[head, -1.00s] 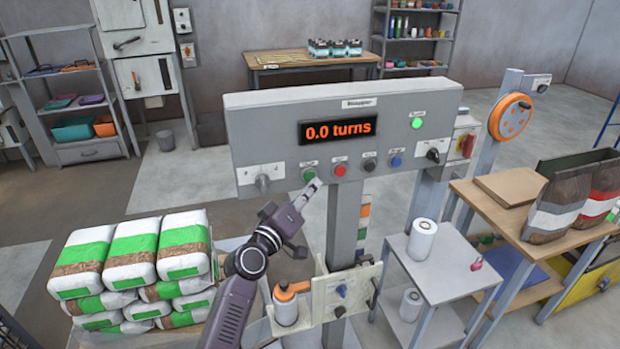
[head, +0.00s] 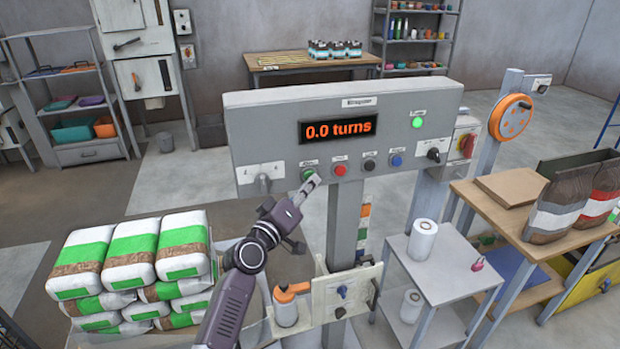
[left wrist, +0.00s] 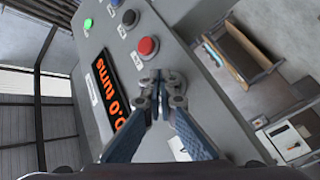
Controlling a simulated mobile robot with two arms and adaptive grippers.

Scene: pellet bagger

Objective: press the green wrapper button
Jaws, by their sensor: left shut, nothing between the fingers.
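The green wrapper button (head: 308,174) is at the left end of the button row on the grey wrapper panel (head: 275,105). My left gripper (head: 313,182) is shut and empty. Its tips are at the lower right edge of the green button and overlap it in the head view; I cannot tell whether they touch it. In the left wrist view the shut fingertips (left wrist: 164,84) are close to the panel, past the red button (left wrist: 147,46), and the green button is hidden behind them. The display (head: 338,129) reads 0.0 turns. My right gripper is not in view.
Stacked bags (head: 185,237) stand lower left. A film carriage (head: 330,300) is below the panel.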

